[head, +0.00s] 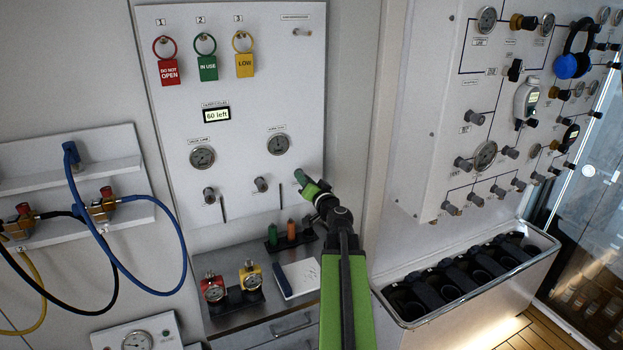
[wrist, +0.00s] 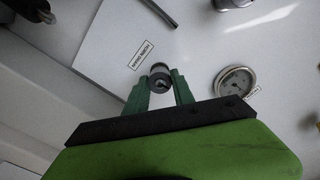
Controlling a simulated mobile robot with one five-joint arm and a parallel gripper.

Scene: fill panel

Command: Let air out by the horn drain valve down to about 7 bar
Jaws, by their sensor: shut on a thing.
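My gripper (head: 303,183) is at the lower right of the white wall panel (head: 235,110) in the head view. In the wrist view its green fingers (wrist: 160,88) are shut on a small round dark-and-metal valve knob (wrist: 160,78). A small label (wrist: 141,55) beside the knob seems to read horn drain, though it is upside down and blurred. In the head view the knob is hidden by my gripper. A round gauge (head: 278,144) sits above and left of my gripper; it also shows in the wrist view (wrist: 235,83). Its needle is too small to read surely.
Two more knobs (head: 209,194) (head: 261,184) and a second gauge (head: 202,158) are on the panel, with a "60 left" display (head: 216,115) above. A metal shelf (head: 230,320) below holds small gauges. A side panel (head: 480,110) with several valves stands right.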

